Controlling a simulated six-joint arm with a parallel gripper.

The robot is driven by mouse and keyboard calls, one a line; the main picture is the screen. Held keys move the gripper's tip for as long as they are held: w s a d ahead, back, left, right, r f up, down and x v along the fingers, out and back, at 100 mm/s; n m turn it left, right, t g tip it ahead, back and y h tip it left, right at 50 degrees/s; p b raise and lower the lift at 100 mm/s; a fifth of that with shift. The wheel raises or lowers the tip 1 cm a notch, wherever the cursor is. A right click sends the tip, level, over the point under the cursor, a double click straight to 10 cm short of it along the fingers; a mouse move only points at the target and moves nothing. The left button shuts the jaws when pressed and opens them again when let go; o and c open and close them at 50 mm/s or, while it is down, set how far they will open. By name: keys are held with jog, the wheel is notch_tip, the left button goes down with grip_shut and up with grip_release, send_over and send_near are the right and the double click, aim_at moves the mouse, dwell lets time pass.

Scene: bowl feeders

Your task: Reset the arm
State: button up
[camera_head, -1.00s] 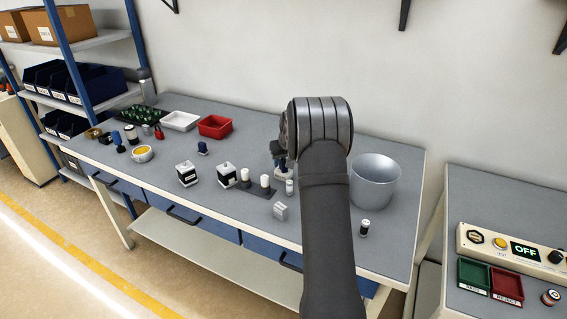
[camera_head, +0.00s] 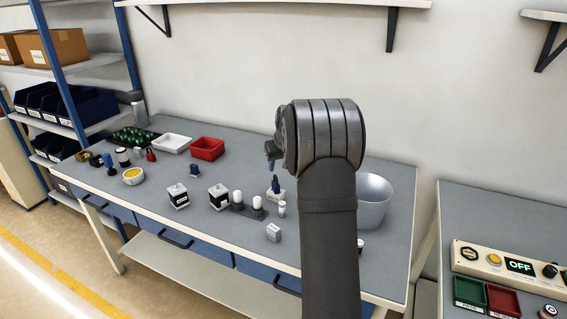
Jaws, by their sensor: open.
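My arm (camera_head: 328,215) rises in the middle of the picture, its thick grey elbow facing the camera. My gripper (camera_head: 272,163) shows only in part at the left of the elbow, over the table. It is open, with no object seen in it.
Left of the arm are two white-and-black boxes (camera_head: 178,196), white cylinders on a dark holder (camera_head: 257,203), a red tray (camera_head: 207,148) and a white tray (camera_head: 171,144). A grey bucket (camera_head: 374,200) stands right, partly behind my arm. A control panel (camera_head: 510,263) sits far right.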

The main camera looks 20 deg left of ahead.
aim_at(276, 183)
jog(key=x, duration=1.2)
jog(key=shift+d, duration=0.1)
jog(key=shift+r, duration=1.8)
